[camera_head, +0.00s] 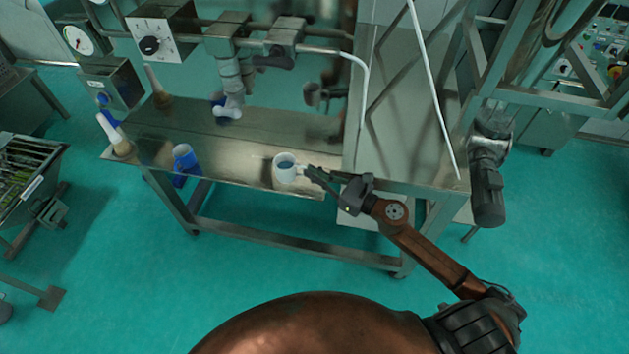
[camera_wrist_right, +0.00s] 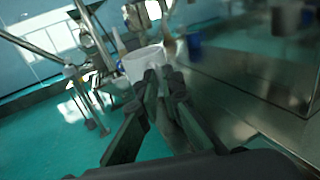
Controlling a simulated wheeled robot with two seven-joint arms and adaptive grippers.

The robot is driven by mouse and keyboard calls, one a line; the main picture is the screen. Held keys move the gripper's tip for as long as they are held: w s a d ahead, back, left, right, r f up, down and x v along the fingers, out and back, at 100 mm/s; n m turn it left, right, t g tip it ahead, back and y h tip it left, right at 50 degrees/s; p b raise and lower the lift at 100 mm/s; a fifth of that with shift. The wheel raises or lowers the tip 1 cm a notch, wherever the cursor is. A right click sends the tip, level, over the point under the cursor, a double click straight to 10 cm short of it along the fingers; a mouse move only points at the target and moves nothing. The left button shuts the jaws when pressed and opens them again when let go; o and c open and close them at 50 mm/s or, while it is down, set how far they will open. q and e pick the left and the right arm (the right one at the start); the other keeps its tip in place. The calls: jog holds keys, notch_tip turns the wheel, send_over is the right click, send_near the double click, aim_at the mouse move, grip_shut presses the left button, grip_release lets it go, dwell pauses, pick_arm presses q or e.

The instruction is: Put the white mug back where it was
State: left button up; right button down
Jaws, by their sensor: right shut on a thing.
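The white mug (camera_head: 285,171) is upright at the front edge of the metal bench (camera_head: 232,160), with its handle toward the right. I cannot tell whether it rests on the bench or is just above it. My right gripper (camera_head: 309,174) reaches in from the right and is shut on the mug's handle side. In the right wrist view the mug (camera_wrist_right: 143,64) sits at the tips of the gripper's fingers (camera_wrist_right: 158,80). My left gripper is in neither view.
A bottle with a blue and white top (camera_head: 112,130) is at the left end. Pipes and a dial box (camera_head: 155,38) rise behind. A motor (camera_head: 488,175) hangs at right.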

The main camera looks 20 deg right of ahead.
jog(key=f, duration=0.1)
jog(key=w+d+f, duration=0.1)
jog(key=w+f, duration=0.1)
jog(key=shift+w+d+f, duration=0.25)
jog(key=shift+d+f, duration=0.05)
notch_tip(320, 180, down, 3)
jog(key=shift+w+d, duration=0.1)
jog(key=shift+w, duration=0.05)
jog(key=shift+f, duration=0.2)
jog(key=shift+f+b, duration=0.2)
jog(key=shift+b, duration=0.2)
jog(key=c, duration=2.5)
grip_release()
jog(key=shift+c, duration=0.2)
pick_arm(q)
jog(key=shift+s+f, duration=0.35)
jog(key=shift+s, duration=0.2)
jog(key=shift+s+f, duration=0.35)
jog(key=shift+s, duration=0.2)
pick_arm(e)
jog(key=o, duration=0.5)
jog(key=shift+c, duration=0.2)
